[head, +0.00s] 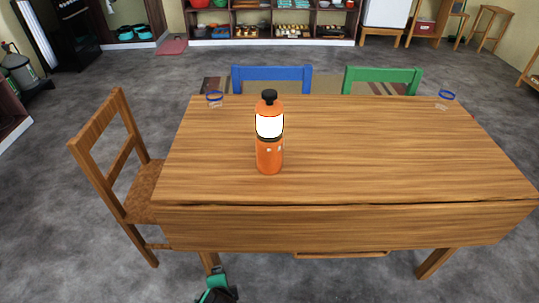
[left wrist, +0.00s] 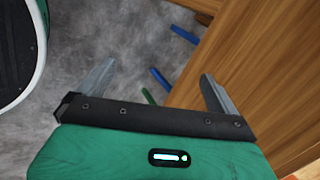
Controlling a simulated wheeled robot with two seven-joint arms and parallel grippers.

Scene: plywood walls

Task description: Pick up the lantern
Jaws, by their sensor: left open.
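The lantern (head: 269,150) is orange with a black cap and a bright white band. It stands upright on the wooden table (head: 380,150), left of the table's middle, in the head view. My left gripper (head: 217,271) is low at the bottom edge of the head view, in front of the table and below its top, well apart from the lantern. In the left wrist view my left gripper (left wrist: 158,72) has its two fingers wide apart with nothing between them. A small orange patch shows at that view's lower right corner; I cannot tell what it is. My right gripper is not in view.
Two blue-rimmed glasses (head: 215,99) (head: 446,98) stand near the table's far corners. A wooden chair (head: 125,165) is at the left side. A blue chair (head: 272,73) and a green chair (head: 383,75) are behind. The tabletop right of the lantern is clear.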

